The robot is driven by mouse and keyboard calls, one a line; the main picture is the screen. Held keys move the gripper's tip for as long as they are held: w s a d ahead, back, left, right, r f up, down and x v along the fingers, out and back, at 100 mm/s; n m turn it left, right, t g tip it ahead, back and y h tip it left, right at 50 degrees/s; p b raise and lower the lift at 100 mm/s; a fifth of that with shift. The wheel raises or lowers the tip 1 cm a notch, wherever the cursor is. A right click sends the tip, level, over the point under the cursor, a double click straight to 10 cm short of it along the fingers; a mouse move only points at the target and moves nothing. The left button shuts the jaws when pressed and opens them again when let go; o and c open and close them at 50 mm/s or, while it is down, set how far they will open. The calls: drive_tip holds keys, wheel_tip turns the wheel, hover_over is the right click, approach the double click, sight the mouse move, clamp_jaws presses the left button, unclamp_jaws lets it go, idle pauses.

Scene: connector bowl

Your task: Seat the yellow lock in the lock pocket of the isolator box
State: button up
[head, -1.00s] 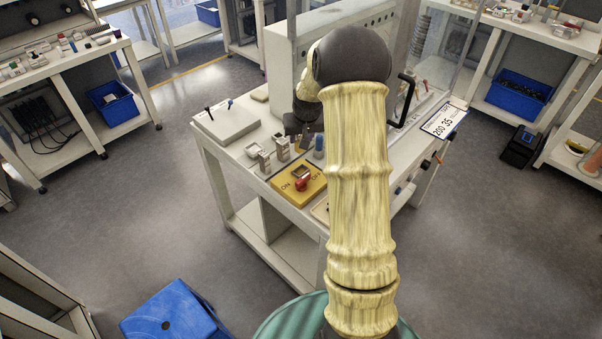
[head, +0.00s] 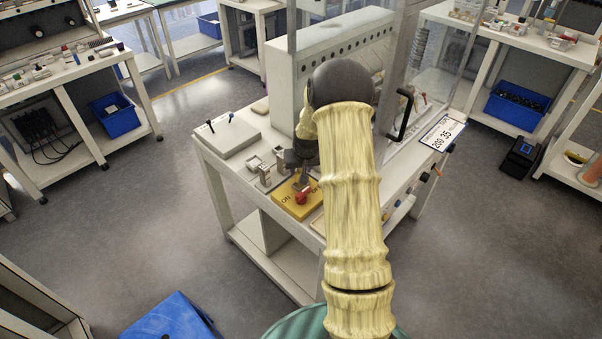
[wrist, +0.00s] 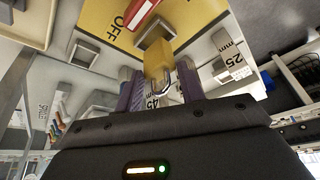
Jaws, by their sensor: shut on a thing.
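The yellow isolator box (head: 285,200) sits on the near side of the workbench, with ON and OFF marks and a red handle (head: 301,198). In the wrist view the box's yellow face (wrist: 100,22) shows OFF and a grey metal-rimmed pocket (wrist: 152,36). My gripper (wrist: 160,78) is shut on the yellow lock (wrist: 158,62), with a finger on either side and the metal shackle towards me. The lock's far end is close to the pocket rim; I cannot tell whether it is inside. In the head view my gripper (head: 301,178) is over the box's rear part and hides the lock.
Small metal holders (head: 263,170) stand left of the box. A light box with levers (head: 228,134) is farther left. A tall grey cabinet (head: 335,60) rises behind, and a black handle (head: 402,115) is to the right. A blue stool (head: 170,318) stands on the floor.

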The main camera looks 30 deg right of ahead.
drive_tip(key=shift+f, duration=1.25)
drive_tip(key=shift+f, duration=0.1)
drive_tip(key=o, duration=1.1)
drive_tip(key=b+v, duration=0.1)
drive_tip(key=v, duration=1.1)
